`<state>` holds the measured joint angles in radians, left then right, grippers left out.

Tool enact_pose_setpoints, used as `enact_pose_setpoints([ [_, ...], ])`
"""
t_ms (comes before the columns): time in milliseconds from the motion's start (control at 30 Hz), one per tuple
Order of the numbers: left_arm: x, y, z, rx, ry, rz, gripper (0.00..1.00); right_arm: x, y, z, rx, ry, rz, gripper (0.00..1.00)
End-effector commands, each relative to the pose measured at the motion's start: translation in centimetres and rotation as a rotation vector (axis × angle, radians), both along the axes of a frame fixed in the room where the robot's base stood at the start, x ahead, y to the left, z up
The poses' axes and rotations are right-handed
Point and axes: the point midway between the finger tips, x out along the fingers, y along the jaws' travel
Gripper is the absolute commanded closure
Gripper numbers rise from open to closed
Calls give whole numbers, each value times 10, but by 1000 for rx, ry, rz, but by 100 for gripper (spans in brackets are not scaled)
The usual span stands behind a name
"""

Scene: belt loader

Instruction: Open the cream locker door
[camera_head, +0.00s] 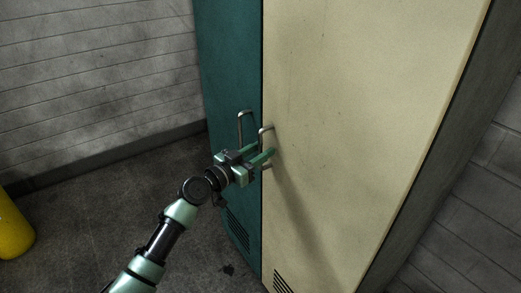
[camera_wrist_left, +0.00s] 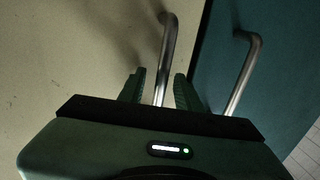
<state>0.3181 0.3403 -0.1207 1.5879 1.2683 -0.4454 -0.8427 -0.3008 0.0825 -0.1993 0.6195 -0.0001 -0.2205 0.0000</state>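The cream locker door (camera_head: 365,110) is shut, flush beside the teal door, and fills the right of the head view. Its metal bar handle (camera_head: 262,138) is near the door's left edge; the wrist view shows this handle (camera_wrist_left: 168,55) running down between my fingers. My left gripper (camera_head: 268,157) is at the handle, with its two fingers (camera_wrist_left: 157,92) on either side of the bar. Gaps show between the fingers and the bar, so the gripper is open around it. The lower part of the handle is partly hidden by the gripper. My right gripper is in neither view.
The teal locker door (camera_head: 228,60) stands directly left, with its own bar handle (camera_head: 241,127) close to my left gripper; it also shows in the wrist view (camera_wrist_left: 243,75). A yellow rounded object (camera_head: 14,228) stands at the far left. The floor (camera_head: 90,205) between is clear.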

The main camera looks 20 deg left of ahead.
Motion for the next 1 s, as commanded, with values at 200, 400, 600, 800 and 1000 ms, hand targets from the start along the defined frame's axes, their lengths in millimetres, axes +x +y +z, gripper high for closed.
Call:
enact_pose_setpoints([
  [200, 0, 0, -1, 0, 0, 0, 80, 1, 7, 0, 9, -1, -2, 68],
  [400, 0, 0, -1, 0, 0, 1, 100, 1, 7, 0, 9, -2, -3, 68],
  [600, 0, 0, 0, 0, 0, 1, 100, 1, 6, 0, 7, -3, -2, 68],
  [800, 0, 1, 0, 0, 1, 1, 100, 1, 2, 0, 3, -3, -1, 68],
  [1000, 0, 1, 0, 0, 0, 1, 100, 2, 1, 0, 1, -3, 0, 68],
])
